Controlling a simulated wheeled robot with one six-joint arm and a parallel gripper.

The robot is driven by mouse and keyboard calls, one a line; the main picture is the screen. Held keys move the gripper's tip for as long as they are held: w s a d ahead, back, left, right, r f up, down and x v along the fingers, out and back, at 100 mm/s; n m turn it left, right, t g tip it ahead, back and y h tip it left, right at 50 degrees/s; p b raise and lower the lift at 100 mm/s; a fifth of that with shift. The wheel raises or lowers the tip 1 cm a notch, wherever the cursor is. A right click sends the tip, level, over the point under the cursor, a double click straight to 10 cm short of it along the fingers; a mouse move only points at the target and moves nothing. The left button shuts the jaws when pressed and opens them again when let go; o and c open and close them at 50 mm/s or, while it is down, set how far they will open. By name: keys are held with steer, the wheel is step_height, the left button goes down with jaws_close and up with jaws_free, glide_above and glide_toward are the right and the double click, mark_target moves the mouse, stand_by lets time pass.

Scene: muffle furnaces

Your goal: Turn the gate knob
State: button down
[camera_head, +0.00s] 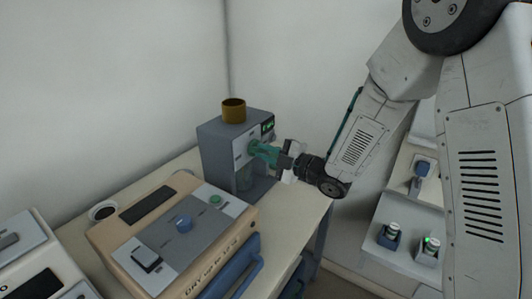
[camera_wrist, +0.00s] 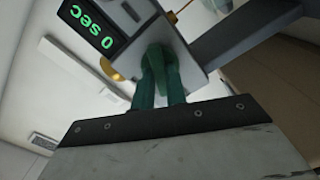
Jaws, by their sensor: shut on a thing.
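A grey box-shaped machine (camera_head: 212,148) stands on the table, with a brown cup (camera_head: 234,111) on its top and a small green display (camera_head: 268,125) on its front. My gripper (camera_head: 262,152) reaches it from the right, its teal fingers at the front panel. The gate knob is a green knob (camera_wrist: 156,60) on that panel. In the wrist view my gripper (camera_wrist: 161,78) is shut on it, and the fingers hide much of it. The display (camera_wrist: 92,30) there reads "0 sec", tilted in the picture.
White walls close the back. Lower right, a white shelf (camera_head: 400,213) holds small devices. Bare tabletop (camera_head: 290,213) shows right of the unit.

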steer(key=m, duration=1.2)
steer(key=shift+m, duration=0.3)
stand_by(0.4)
steer(key=c, duration=1.4)
jaws_free()
steer(key=shift+c, duration=0.2)
steer(key=v, duration=0.7)
steer(key=shift+s+d, duration=0.25)
steer(key=shift+d, duration=0.1)
steer(key=shift+f, duration=0.15)
